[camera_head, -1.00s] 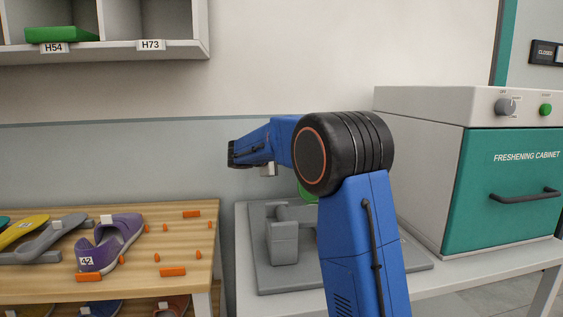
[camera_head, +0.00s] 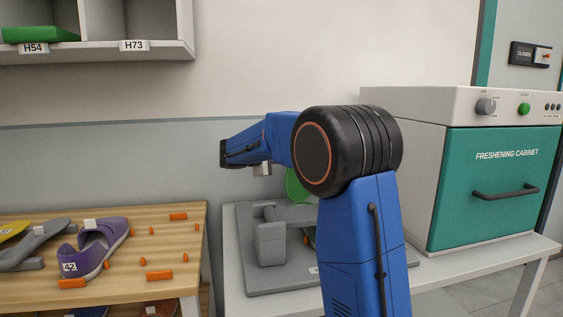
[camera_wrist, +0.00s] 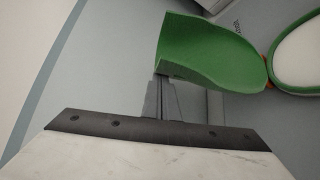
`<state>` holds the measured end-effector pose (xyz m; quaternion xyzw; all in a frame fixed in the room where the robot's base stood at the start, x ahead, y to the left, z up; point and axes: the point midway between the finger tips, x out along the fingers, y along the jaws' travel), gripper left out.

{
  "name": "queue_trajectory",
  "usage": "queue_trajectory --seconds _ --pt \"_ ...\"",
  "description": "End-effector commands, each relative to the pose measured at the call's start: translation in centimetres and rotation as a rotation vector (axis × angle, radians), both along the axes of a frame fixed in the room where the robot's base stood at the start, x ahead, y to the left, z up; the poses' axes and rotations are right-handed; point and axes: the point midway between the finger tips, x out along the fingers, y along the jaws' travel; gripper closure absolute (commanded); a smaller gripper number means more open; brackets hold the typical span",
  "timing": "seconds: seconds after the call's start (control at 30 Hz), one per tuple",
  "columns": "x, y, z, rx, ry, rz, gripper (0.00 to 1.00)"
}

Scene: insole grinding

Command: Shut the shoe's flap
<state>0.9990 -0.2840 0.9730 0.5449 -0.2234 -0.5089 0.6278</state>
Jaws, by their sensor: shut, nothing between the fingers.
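A green flap (camera_wrist: 212,52) stands out in the wrist view, a curved panel swung away from the shoe. The green-rimmed, pale-lined shoe (camera_wrist: 302,57) is cut off at the right edge, and a small orange bit sits between the two. My gripper (camera_wrist: 162,80) is shut and empty. Its slim grey fingers appear just below the lower left end of the flap; I cannot tell whether they touch it. In the head view the green flap (camera_head: 295,186) shows beside my arm, above a grey fixture (camera_head: 270,240), and my arm hides most of the shoe.
The grey fixture stands on a white table. A freshening cabinet (camera_head: 490,180) with a teal door is on the right. A wooden table (camera_head: 115,236) on the left holds a purple shoe (camera_head: 95,247) and several orange pieces. Wall cubbies (camera_head: 125,22) hang above.

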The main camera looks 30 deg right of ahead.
Motion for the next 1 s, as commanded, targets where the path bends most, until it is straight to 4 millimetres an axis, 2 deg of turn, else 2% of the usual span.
queue_trajectory --seconds 0.5,1.0 --pt "-4.0 1.2 1.7 -0.072 -0.253 0.001 1.0" --pt "-10.1 2.9 2.3 -0.069 -0.248 0.002 1.0"
